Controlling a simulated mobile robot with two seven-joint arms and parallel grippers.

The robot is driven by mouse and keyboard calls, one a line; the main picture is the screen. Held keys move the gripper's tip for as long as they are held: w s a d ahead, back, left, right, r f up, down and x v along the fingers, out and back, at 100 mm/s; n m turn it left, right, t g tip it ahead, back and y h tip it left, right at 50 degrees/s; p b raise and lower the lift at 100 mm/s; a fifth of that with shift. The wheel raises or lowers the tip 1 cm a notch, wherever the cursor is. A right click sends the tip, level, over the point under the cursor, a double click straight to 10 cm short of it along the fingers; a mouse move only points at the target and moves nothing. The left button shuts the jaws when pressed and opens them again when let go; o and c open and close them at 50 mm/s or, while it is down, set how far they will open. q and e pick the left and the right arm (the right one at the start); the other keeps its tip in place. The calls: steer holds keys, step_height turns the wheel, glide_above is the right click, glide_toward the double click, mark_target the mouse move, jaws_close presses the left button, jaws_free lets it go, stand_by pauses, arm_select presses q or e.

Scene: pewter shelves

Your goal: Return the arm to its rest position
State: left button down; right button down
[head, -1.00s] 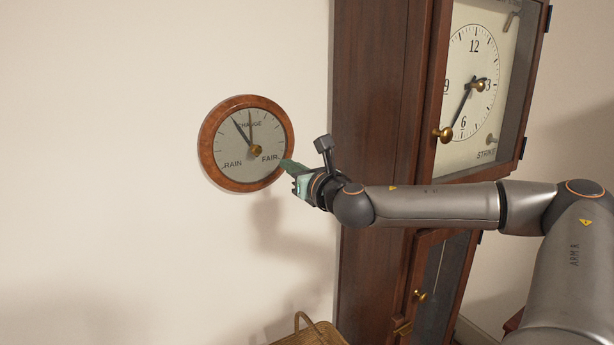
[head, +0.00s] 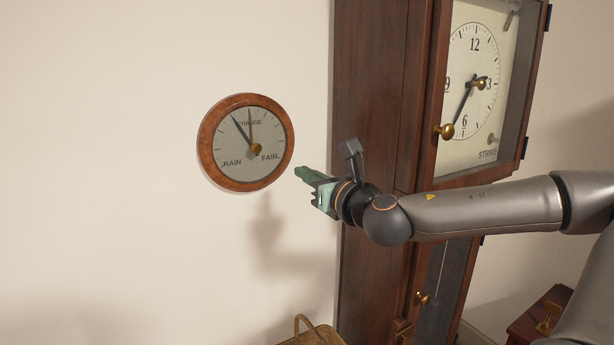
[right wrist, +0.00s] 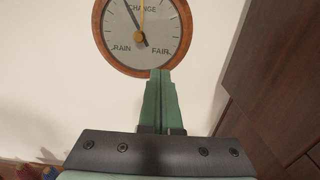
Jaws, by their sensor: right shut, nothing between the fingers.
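My right arm (head: 490,207) comes in from the right in the head view, in front of the tall clock. My right gripper (head: 299,172) has green fingers and is shut and empty. It points left and stands a little right of the round wall barometer (head: 246,182), apart from it in that view. In the right wrist view the closed fingers (right wrist: 161,75) lie together, below the barometer dial (right wrist: 128,32) in the picture. The barometer has a wooden rim, a dark hand and a brass hand, both near CHANGE. My left gripper is not in view.
A tall wooden clock (head: 375,100) with a glazed door and brass knob (head: 444,132) stands close behind my right arm. A wicker basket (head: 312,337) is at the bottom edge. A small wooden piece (head: 530,325) is at lower right. The wall left is clear.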

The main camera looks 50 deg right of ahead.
stand_by(0.8)
steer(key=w+a+f+m+g+y+p, duration=0.15)
steer(key=a+f+m, duration=0.3)
steer(key=f, duration=0.55)
steer(key=a+f+m+g+y, duration=0.1)
steer(key=a+f+m+y, duration=0.3)
steer(key=f, duration=0.6)
steer(key=a+f+m+g+y, duration=0.25)
steer(key=a+f, duration=0.35)
steer(key=f, duration=0.4)
steer(key=s+a+f+m+g+p, duration=0.1)
steer(key=s+a+f+m, duration=0.6)
steer(key=s+f+m, duration=0.2)
steer(key=s+a+f+m+g+p, duration=0.1)
steer(key=s+a+f+m, duration=0.6)
steer(key=s+f+m, duration=0.3)
step_height(320, 180, down, 2)
steer(key=shift+a+f+m+g, duration=0.2)
steer(key=shift+f+m+g, duration=0.1)
steer(key=shift+g, duration=0.1)
steer(key=shift+s, duration=0.1)
